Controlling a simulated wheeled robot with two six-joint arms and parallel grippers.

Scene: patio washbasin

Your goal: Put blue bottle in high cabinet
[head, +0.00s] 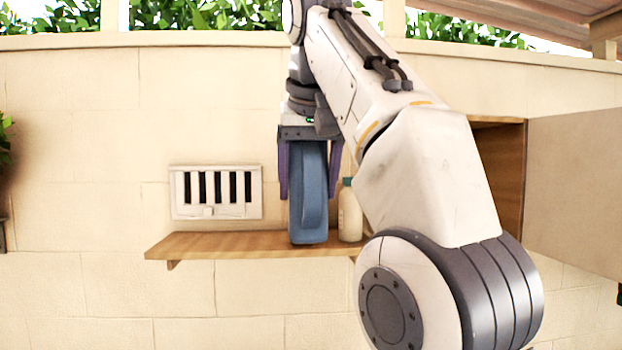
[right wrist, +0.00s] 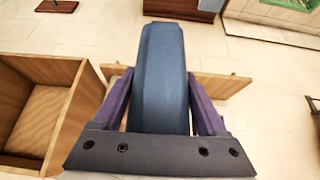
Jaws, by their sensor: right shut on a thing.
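The blue bottle (head: 309,195) is upright at the wooden shelf in the head view. My right gripper (head: 310,190) comes down on it from above, with a purple finger on each side, and is shut on it. In the right wrist view the blue bottle (right wrist: 160,75) stands between the purple fingers of the right gripper (right wrist: 160,100). I cannot tell whether its base touches the shelf. The wooden cabinet (head: 500,165) at the right is partly hidden behind my right arm. Its door (head: 575,190) stands open. My left gripper is not in view.
The wooden shelf (head: 215,244) also holds a cream bottle with a green cap (head: 350,212), close to the right of the blue bottle. A vent panel (head: 216,192) is on the wall above the shelf's left part. The shelf's left end is clear.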

